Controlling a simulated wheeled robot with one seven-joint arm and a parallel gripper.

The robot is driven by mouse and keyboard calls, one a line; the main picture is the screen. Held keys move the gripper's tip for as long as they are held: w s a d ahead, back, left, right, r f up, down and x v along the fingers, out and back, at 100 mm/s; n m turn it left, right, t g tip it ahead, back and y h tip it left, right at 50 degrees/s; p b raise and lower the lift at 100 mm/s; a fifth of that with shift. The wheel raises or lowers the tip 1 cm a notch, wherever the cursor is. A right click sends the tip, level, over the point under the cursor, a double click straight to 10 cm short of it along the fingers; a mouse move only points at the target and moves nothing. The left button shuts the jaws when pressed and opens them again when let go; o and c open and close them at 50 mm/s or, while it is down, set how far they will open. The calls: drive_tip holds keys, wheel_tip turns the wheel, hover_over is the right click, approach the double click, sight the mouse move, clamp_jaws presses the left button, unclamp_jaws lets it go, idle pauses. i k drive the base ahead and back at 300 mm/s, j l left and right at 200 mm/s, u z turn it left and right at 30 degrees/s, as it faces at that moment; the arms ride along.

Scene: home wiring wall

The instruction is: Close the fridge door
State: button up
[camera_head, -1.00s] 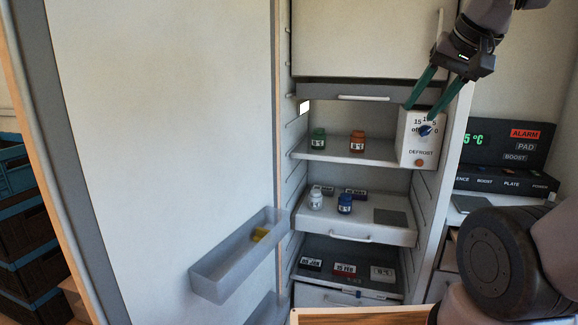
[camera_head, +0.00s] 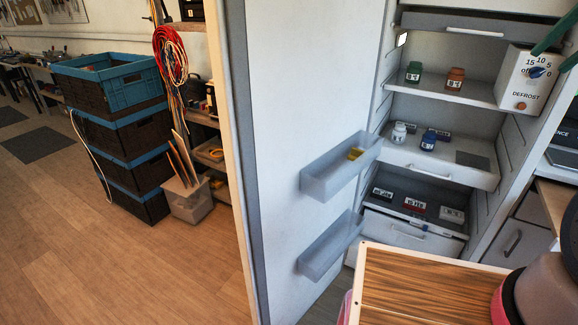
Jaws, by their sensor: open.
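The fridge door (camera_head: 310,90) stands open, swung out to the left of the fridge. Its white inner face is towards me and carries an upper bin (camera_head: 330,172) with a small yellow item and a lower bin (camera_head: 325,250). The fridge interior (camera_head: 455,125) is exposed, with bottles and labelled blocks on its shelves. My gripper (camera_head: 549,60) shows only as green fingertips at the upper right edge, apart and empty, in front of the defrost dial box (camera_head: 527,80). It is far from the door; the rest of it is out of frame.
A wood-topped surface (camera_head: 430,290) stands in the right foreground, close to the lower bin. Blue and black crates (camera_head: 115,130) are stacked at the left, beside shelves with cables (camera_head: 172,60). The wooden floor (camera_head: 130,265) left of the door is clear.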

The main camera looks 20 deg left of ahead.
sight(295, 81)
drive_tip(key=k+j+z, duration=0.15)
drive_tip(key=j, duration=0.3)
drive_tip(key=k+j+z, duration=0.15)
drive_tip(key=j, duration=0.25)
drive_tip(key=k+j+z, duration=0.1)
drive_tip(key=j, duration=0.3)
drive_tip(key=j+z, duration=0.1)
drive_tip(key=j, duration=0.35)
drive_tip(key=k+j+z, duration=0.1)
drive_tip(key=j, duration=0.3)
drive_tip(key=k+j+z, duration=0.1)
drive_tip(key=j, duration=0.35)
drive_tip(key=k+j+z, duration=0.1)
drive_tip(key=j, duration=0.3)
drive_tip(key=k+j+z, duration=0.1)
drive_tip(key=j, duration=0.3)
drive_tip(key=k+j+u, duration=0.4)
drive_tip(key=i+j, duration=0.1)
